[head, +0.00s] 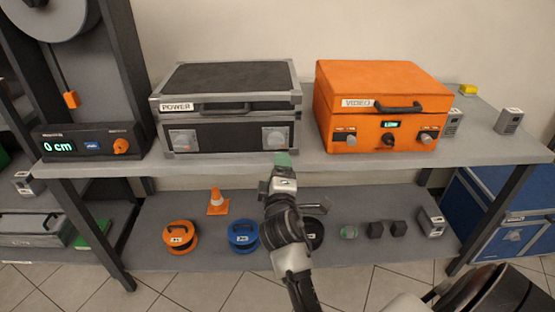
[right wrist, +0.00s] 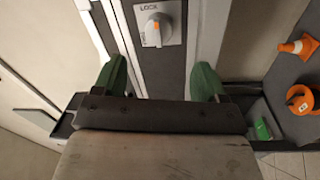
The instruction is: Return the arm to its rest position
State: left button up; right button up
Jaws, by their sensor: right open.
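My right gripper (head: 283,160) is in front of the lower front edge of the black POWER case (head: 213,134), just below its right latch (head: 275,138). In the right wrist view the two green fingers (right wrist: 158,82) stand wide apart with nothing between them. A latch knob (right wrist: 154,30) with an orange mark, beside the word LOCK, lies beyond the fingertips, apart from them. The POWER case lid is down. My left gripper is not in view.
An orange VIDEO case (head: 378,128) stands right of the POWER case on the grey upper shelf (head: 310,158). A "0 cm" display unit (head: 88,144) is at left. The lower shelf holds an orange cone (head: 218,203), an orange reel (head: 180,237), a blue reel (head: 243,236) and small blocks.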

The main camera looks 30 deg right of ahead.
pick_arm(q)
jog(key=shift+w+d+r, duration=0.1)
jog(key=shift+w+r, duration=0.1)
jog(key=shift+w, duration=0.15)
pick_arm(e)
jog(key=shift+s+a, duration=0.25)
jog(key=shift+s, duration=0.2)
